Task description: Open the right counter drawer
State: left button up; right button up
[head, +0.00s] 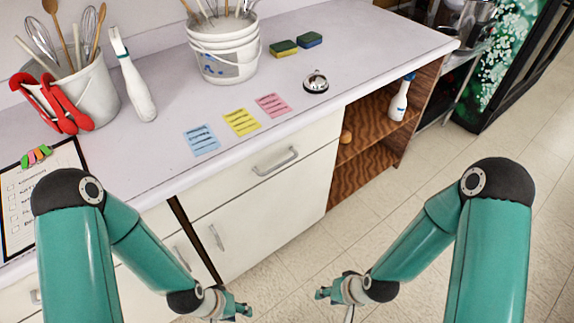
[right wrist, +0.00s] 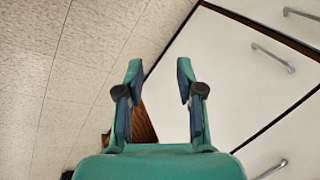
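The right counter drawer (head: 260,178) is a white front under the counter top in the head view, left of the open wooden shelf. It looks closed, flush with the cabinet. Its grey bar handle (head: 275,162) is bare. My right gripper (head: 322,293) is low in front of the cabinet, below and right of that handle, apart from it. The right wrist view shows its two fingers (right wrist: 158,85) spread, with nothing between them. My left gripper (head: 243,309) is low in front of the cabinet door, away from the handle; its finger opening is unclear.
A cabinet door (head: 250,235) with its own handle (head: 216,237) is below the drawer. An open shelf (head: 370,150) holds a spray bottle (head: 400,98). Sticky notes (head: 242,122), a bell (head: 316,81), and utensil buckets (head: 222,48) stand on the counter. The tiled floor (head: 500,150) at right is clear.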

jog(key=w+m+t+b, duration=0.25)
jog(key=w+b, duration=0.25)
jog(key=w, duration=0.4)
jog(key=m+t+y+b, duration=0.5)
jog(key=t+b, duration=0.3)
jog(key=b, duration=0.7)
send_near(284, 163)
jog(key=x, duration=0.5)
jog(key=b+x, duration=0.1)
jog(key=x, duration=0.4)
jog(key=shift+w+f, duration=0.3)
jog(key=shift+w, duration=0.05)
grip_shut()
